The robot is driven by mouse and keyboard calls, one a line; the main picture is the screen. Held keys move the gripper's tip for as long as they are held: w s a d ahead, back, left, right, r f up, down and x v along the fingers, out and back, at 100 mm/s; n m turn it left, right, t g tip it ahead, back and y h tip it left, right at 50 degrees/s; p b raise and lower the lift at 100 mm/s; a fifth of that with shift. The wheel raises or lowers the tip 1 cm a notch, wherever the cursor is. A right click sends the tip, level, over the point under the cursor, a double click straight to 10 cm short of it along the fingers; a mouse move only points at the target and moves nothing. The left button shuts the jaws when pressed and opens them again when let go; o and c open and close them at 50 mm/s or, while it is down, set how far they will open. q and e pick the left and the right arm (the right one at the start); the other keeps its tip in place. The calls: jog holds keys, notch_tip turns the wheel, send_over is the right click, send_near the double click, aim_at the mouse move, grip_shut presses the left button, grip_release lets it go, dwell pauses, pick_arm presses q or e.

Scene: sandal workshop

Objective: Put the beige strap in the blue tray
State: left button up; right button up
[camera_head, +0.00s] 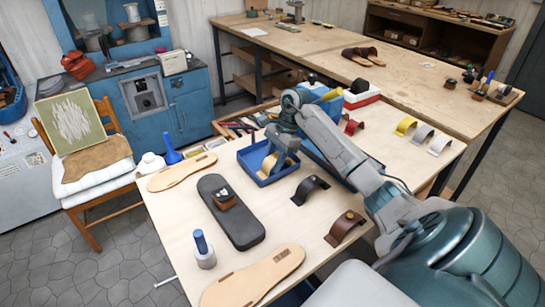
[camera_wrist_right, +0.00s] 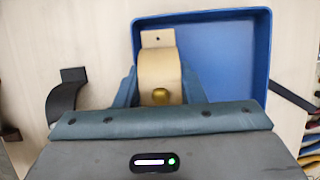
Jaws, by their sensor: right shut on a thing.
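The beige strap (camera_head: 269,164) is a curved band with a brass-coloured stud. My right gripper (camera_head: 281,152) is shut on it. In the right wrist view the strap (camera_wrist_right: 158,66) stands between the fingers of my right gripper (camera_wrist_right: 159,88), with its flat holed end pointing away. The blue tray (camera_wrist_right: 215,50) is a shallow open box, and the strap overlaps its left part there. In the head view the tray (camera_head: 245,160) is around and below the strap. I cannot tell whether the strap touches the tray floor. My left gripper is not in view.
A black strap (camera_head: 310,188) and a brown strap (camera_head: 345,228) lie right of the tray. A dark block (camera_head: 235,222) and tan soles (camera_head: 255,277) lie nearer the front left. Red (camera_head: 352,127) and yellow straps (camera_head: 405,127) lie farther right. A blue bottle (camera_head: 171,152) stands at left.

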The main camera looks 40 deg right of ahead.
jog(key=shift+s+a+f, duration=0.15)
jog(key=shift+s+f, duration=0.05)
jog(key=shift+f, duration=0.35)
jog(key=o, duration=0.9)
jog(key=shift+o, duration=1)
jog(key=shift+f, duration=0.1)
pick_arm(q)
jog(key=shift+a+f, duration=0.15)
pick_arm(e)
jog(key=shift+o, duration=1.1)
jog(key=shift+w+d+r+p, duration=0.1)
jog(key=shift+w+r+p, duration=0.15)
jog(key=shift+r, duration=0.35)
jog(key=shift+w+d+r+p, duration=0.1)
jog(key=shift+w+r, duration=0.25)
jog(key=shift+r, duration=0.2)
jog(key=r, duration=0.2)
jog(key=shift+s+r+p, duration=0.2)
jog(key=shift+r+p, duration=0.1)
jog(key=shift+r, duration=0.05)
jog(key=shift+w+r+p, duration=0.1)
jog(key=shift+r+p, duration=0.2)
jog(key=shift+r, duration=0.75)
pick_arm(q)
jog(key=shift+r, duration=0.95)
